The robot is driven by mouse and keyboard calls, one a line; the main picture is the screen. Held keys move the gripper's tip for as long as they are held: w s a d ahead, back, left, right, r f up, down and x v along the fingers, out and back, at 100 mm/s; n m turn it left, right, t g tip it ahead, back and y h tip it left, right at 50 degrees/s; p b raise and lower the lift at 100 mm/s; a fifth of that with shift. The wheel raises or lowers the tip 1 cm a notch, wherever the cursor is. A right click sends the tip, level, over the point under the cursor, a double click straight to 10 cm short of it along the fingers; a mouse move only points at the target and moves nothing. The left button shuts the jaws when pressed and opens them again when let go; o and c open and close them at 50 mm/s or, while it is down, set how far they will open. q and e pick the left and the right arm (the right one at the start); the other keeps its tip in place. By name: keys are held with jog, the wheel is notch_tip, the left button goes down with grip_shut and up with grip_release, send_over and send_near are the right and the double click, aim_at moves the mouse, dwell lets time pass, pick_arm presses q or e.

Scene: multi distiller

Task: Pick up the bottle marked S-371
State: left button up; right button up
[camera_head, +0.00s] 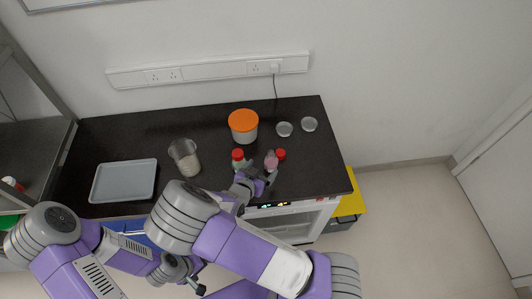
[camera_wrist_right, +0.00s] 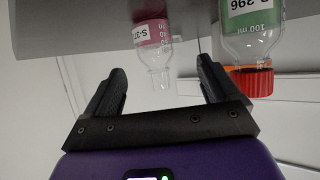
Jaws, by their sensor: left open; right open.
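The pink-labelled bottle (camera_wrist_right: 153,35) appears upside down in the right wrist view; its label starts "S-37" and the last character is unclear. Its clear neck has no cap. In the head view this bottle (camera_head: 271,161) stands near the counter's front edge. My right gripper (camera_wrist_right: 162,75) is open, with the neck showing between its fingertips and a gap on both sides. In the head view the right gripper (camera_head: 260,180) is just in front of the bottle. My left gripper (camera_head: 197,287) is open and empty, low in front of the counter.
A green-labelled bottle (camera_wrist_right: 250,25), ending "396" with a red cap, stands close beside; it shows in the head view (camera_head: 239,162). A red cap (camera_head: 281,154) shows beside the pink bottle. A beaker (camera_head: 185,157), orange-lidded jar (camera_head: 243,126), tray (camera_head: 124,198) and two dishes (camera_head: 284,129) share the counter.

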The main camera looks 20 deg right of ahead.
aim_at(268, 165)
jog(key=shift+w+d+f, duration=0.15)
jog(key=shift+d+f, duration=0.15)
jog(key=shift+d, duration=0.15)
jog(key=shift+d+f, duration=0.1)
jog(key=shift+d, duration=0.2)
jog(key=x, duration=0.4)
jog(key=shift+w+d+f+b, duration=0.15)
jog(key=shift+f+b, duration=0.1)
jog(key=shift+b, duration=0.15)
jog(key=shift+w+d, duration=0.1)
jog(key=shift+d, duration=0.05)
pick_arm(q)
jog(key=shift+s+f, duration=0.4)
pick_arm(e)
jog(key=c, duration=1.3)
